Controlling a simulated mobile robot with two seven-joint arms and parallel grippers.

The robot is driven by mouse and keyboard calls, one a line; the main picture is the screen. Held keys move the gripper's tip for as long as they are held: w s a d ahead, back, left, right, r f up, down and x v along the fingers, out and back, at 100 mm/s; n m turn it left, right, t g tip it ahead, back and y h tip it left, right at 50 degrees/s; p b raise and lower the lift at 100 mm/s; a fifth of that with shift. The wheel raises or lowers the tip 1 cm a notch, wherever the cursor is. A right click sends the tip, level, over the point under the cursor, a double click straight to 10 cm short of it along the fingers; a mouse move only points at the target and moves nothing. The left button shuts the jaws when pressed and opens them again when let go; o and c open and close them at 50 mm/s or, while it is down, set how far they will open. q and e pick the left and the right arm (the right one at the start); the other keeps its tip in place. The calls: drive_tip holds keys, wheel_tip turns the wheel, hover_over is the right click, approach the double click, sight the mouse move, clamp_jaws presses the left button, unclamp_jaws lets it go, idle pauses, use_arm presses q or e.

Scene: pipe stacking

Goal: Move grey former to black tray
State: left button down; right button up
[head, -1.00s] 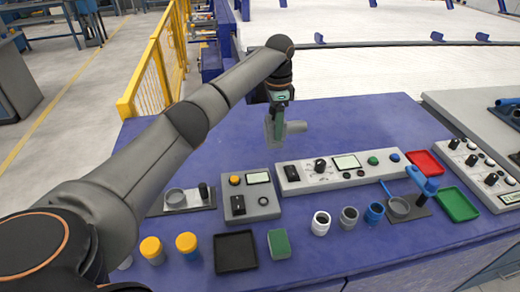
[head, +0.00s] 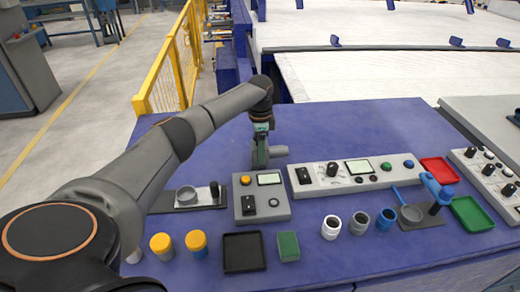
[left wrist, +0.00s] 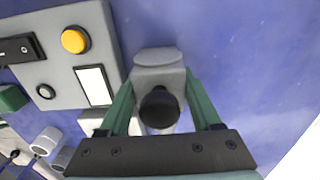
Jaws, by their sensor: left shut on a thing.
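My left gripper (head: 261,157) is shut on the grey former (head: 278,151), a pale grey piece with a rounded end sticking out to the right. In the left wrist view, the green fingers close on the former (left wrist: 158,72) from both sides, and a dark round knob or opening faces the camera. The former is over the blue table behind the grey control box; I cannot tell if it touches the table. The black tray (head: 243,252) lies empty at the table's front edge, nearer to me than the gripper. My right gripper is not in view.
The control box (head: 262,204) with a yellow button stands between gripper and tray. A long control panel (head: 345,174) is to its right. Yellow-lidded jars (head: 197,244) stand left of the tray, a green block (head: 288,246) right of it. White, grey and blue cups are farther right.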

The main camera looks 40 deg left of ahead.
use_arm(q)
drive_tip(key=c, duration=0.5)
unclamp_jaws()
drive_tip(key=shift+f, duration=0.1)
drive_tip(key=o, duration=0.4)
